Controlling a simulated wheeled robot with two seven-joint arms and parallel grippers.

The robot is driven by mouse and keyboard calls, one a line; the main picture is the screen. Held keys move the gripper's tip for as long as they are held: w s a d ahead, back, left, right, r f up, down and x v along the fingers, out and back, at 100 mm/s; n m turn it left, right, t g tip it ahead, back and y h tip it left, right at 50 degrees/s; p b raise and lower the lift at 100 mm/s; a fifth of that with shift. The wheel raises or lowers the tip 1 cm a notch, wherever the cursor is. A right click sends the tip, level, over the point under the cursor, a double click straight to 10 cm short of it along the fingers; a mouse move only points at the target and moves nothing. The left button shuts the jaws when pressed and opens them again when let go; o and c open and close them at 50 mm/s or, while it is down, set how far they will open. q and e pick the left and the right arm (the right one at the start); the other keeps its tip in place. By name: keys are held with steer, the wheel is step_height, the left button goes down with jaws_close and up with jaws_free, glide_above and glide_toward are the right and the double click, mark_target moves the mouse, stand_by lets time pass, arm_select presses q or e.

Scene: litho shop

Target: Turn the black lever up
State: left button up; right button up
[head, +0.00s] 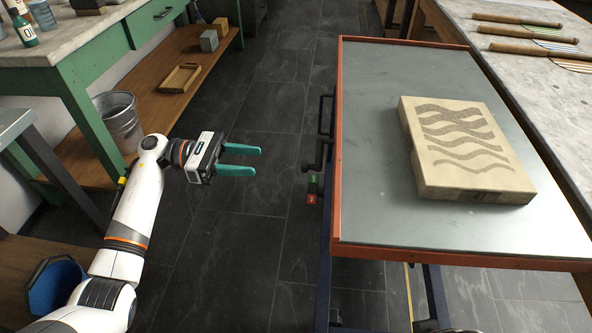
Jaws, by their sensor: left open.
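The black lever (314,166) is on the left side of the cart with the grey top (375,130). It is small, and its exact angle is hard to make out. A green label (314,179) and a red label (311,198) sit just below it. My left gripper (256,160) is open and empty, with teal fingers pointing right toward the lever. A clear gap separates the fingertips from the lever. My right gripper is not in view.
A black handle bar (325,115) stands out from the cart's side just beyond the lever. A stone block with wavy bands (420,160) lies on the cart top. A green workbench (90,55) and metal bucket (120,120) are at left. Dark floor lies between.

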arm_select(q)
steer(key=d, duration=1)
steer(key=shift+s+d, duration=0.3)
steer(key=shift+d, duration=0.1)
steer(key=shift+c, duration=0.6)
jaws_close()
